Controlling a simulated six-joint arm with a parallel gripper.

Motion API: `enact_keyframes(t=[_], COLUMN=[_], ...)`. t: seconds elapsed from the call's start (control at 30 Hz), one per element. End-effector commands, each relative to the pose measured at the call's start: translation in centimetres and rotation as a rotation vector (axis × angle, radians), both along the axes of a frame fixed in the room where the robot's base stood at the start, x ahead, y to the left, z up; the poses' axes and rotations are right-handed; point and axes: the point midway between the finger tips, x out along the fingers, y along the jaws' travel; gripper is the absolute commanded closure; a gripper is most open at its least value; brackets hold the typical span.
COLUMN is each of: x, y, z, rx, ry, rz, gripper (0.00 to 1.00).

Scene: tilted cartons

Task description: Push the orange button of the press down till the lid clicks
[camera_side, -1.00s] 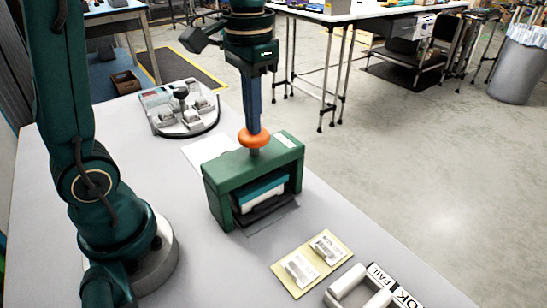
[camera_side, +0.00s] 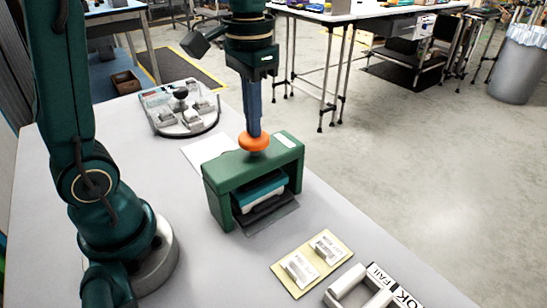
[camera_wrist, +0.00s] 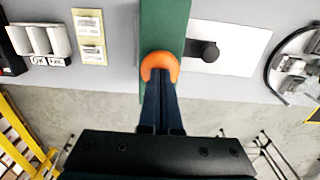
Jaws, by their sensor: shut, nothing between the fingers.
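The green press (camera_side: 225,178) stands on the grey table, and its frame also shows in the wrist view (camera_wrist: 165,22). Its orange button (camera_side: 254,143) is on top, close above the frame with little of its stem showing. My gripper (camera_side: 254,131) is shut and empty, pointing down with its fingertips at the top of the button. In the wrist view the dark fingers meet the orange button (camera_wrist: 160,60). Under the frame are a teal block (camera_side: 261,187), a pale layer and a black base (camera_side: 268,211). I cannot tell whether the lid is closed.
A yellow board (camera_side: 312,262) with two pale pieces and a grey holder (camera_side: 352,286) lie at the front right. A white sheet (camera_side: 203,149) and a round-edged tray of parts (camera_side: 182,108) are behind the press. The table's right edge is close beside it.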

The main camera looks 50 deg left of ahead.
Motion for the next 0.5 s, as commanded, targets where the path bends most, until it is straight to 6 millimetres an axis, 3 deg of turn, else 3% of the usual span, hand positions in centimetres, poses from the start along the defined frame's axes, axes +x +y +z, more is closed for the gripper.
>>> enact_keyframes(t=[0.5], x=[0.1], y=[0.0], z=[4.1], rx=[0.001], ry=[-0.004], rz=[0.0], gripper=[1.0])
